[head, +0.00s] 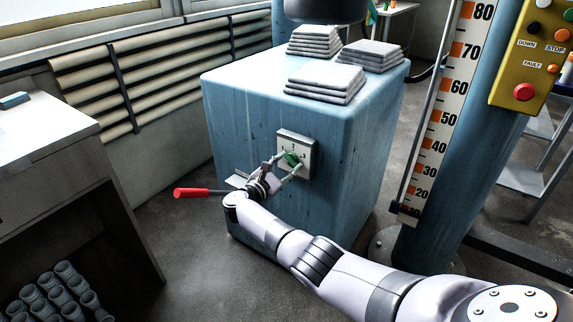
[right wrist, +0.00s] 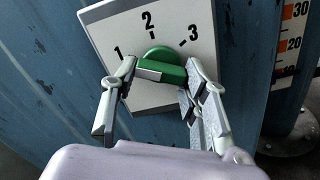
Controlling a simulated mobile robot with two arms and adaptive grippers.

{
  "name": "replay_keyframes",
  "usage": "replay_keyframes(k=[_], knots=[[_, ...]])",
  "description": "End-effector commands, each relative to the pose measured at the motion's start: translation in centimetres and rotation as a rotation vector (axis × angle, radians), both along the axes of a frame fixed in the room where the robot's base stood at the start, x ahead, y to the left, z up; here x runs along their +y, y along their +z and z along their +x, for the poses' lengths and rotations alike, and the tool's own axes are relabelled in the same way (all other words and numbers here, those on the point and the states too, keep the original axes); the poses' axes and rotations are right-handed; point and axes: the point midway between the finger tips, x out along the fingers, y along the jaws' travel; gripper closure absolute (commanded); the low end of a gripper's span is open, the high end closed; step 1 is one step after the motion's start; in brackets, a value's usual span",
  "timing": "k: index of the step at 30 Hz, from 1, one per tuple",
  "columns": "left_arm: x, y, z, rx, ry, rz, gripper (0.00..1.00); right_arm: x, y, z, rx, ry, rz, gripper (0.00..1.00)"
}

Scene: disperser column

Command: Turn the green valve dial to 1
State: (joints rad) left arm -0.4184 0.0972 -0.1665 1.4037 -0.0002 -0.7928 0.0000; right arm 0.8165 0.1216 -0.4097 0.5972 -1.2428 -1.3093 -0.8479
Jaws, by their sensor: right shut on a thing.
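The green valve dial (right wrist: 165,66) sits on a white plate (right wrist: 105,25) marked 1, 2 and 3, on the front of a blue cabinet. In the head view the dial (head: 292,158) is small and partly behind the fingers. My right gripper (right wrist: 160,78) is shut on the dial, one finger at each end of its grip bar. The bar lies nearly crosswise in the right wrist view, its left end just below the 1. A pale stripe shows on the bar's left part; I cannot tell the exact setting. My left gripper is not in view.
The blue cabinet (head: 245,110) carries several stacks of grey cloths (head: 325,80). A red-handled lever (head: 190,192) sticks out left of my right wrist. A blue column with a scale (head: 440,130) and a yellow control box (head: 535,55) stand right. A white table (head: 45,130) stands left.

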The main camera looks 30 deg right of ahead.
Motion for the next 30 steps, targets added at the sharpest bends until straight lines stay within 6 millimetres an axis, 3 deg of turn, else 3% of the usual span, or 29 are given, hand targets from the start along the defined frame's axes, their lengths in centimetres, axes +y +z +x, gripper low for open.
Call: replay_keyframes(k=[5,6,14,25,30], knots=[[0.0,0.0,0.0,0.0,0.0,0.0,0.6,0.1,-0.2,0.0,0.006,0.001,0.001,0.86],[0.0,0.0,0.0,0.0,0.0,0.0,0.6,0.1,-0.2,0.0,0.006,0.001,0.001,0.57],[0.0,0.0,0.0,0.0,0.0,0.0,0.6,0.0,-0.1,0.0,0.002,0.0,0.0,0.39],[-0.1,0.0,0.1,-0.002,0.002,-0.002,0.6,0.3,-0.1,-0.1,0.001,0.001,0.0,0.38],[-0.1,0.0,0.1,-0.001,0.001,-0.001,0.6,2.2,-0.2,-0.9,0.001,0.003,0.002,0.38]])
